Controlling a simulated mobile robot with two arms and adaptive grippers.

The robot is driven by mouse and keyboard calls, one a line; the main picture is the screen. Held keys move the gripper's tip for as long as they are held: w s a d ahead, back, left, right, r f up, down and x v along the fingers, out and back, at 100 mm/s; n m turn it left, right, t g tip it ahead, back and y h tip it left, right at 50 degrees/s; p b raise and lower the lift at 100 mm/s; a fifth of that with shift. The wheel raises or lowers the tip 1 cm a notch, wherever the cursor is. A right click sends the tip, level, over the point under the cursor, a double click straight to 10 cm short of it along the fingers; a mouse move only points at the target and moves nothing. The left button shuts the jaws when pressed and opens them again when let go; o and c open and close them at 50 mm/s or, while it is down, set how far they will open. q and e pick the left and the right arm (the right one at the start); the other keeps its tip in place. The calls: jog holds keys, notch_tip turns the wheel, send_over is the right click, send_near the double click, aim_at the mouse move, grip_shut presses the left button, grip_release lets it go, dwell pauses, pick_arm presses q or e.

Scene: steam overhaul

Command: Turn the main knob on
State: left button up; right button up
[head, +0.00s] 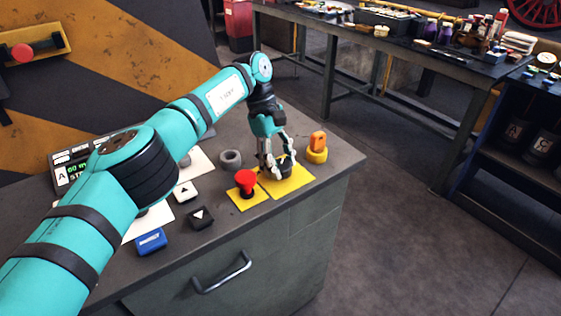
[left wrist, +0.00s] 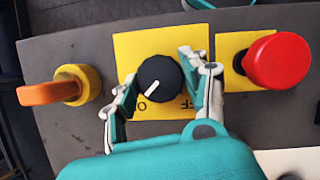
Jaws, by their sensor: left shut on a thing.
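The main knob is a round black knob (left wrist: 159,73) with a white pointer line, on a square yellow plate (left wrist: 125,50) with lettering. In the left wrist view the line slants to the lower left, towards the letters that look like an upside-down "ON"; "FF" letters show at the lower right, partly covered by a finger. In the head view the yellow plate (head: 297,180) lies near the console's corner, and the fingers partly hide the knob. My left gripper (head: 276,169) reaches down with its fingers shut on the knob's two sides. My right gripper is not in view.
A red mushroom button (head: 246,182) stands close beside the plate. An orange key-like switch (head: 318,141) on a yellow base stands on its other side. A grey round part (head: 230,159), arrow buttons (head: 201,217) and a blue button (head: 151,241) are also on the console.

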aim_at(280, 163)
pick_arm(q)
jog(key=shift+w+r, duration=0.1)
jog(key=o, duration=1.2)
jog(key=shift+c, duration=0.2)
notch_tip(280, 163, up, 10)
